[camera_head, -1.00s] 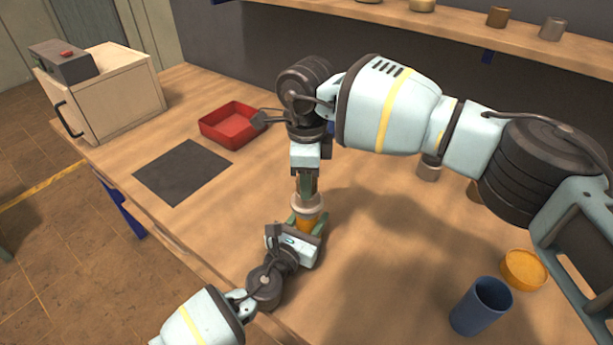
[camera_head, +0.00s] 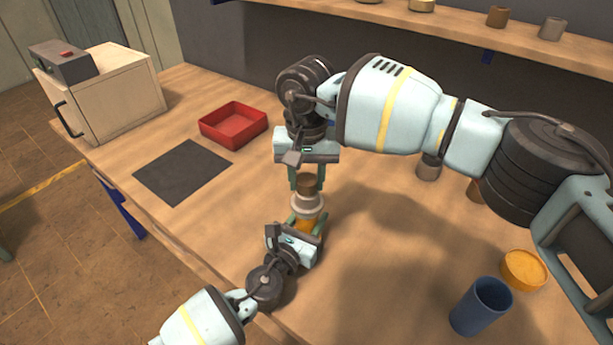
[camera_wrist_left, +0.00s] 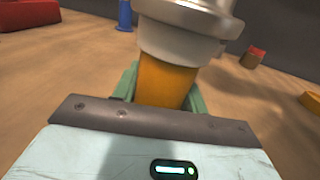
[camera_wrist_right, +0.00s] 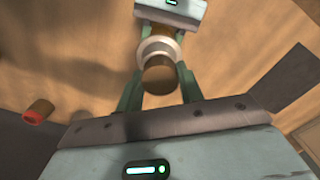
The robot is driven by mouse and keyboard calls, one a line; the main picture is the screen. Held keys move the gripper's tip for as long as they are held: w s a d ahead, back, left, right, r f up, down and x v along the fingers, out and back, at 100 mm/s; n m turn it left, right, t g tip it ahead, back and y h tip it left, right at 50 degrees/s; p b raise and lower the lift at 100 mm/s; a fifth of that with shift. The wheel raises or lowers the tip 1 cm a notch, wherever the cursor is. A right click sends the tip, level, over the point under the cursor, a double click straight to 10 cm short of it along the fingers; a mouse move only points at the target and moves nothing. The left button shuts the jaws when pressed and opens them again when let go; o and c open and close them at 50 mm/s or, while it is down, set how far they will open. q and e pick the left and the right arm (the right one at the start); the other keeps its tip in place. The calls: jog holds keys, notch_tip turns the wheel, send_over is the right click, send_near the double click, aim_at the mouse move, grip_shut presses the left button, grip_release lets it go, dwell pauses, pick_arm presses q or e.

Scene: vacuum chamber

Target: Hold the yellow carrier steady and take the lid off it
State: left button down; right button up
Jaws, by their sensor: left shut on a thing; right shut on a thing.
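The yellow carrier (camera_head: 304,224) stands upright near the table's front edge; its orange-yellow body also shows in the left wrist view (camera_wrist_left: 164,82). My left gripper (camera_head: 306,229) is shut around this body from the front. The silver-grey lid (camera_head: 306,203) sits on top of the carrier, with a brown knob (camera_head: 306,184) above it. My right gripper (camera_head: 307,188) points down from above and is shut with a finger on each side of the lid's top. In the right wrist view the knob (camera_wrist_right: 159,76) shows between the fingers. The exact contact is hard to see.
A red tray (camera_head: 233,138) and a dark mat (camera_head: 183,172) lie to the left, before a wooden cabinet (camera_head: 120,95). A blue cup (camera_head: 480,307) and a yellow-orange dish (camera_head: 524,270) stand at the right. Small cylinders stand behind my right arm. The table's front edge is close.

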aim_at(307, 179)
pick_arm(q)
jog(key=shift+f, duration=0.1)
pick_arm(e)
jog(key=shift+n, duration=0.9)
jog(key=shift+r, duration=0.45)
jog(key=shift+r, duration=0.65)
jog(key=shift+r, duration=2)
pick_arm(q)
jog(key=c, duration=0.7)
grip_release()
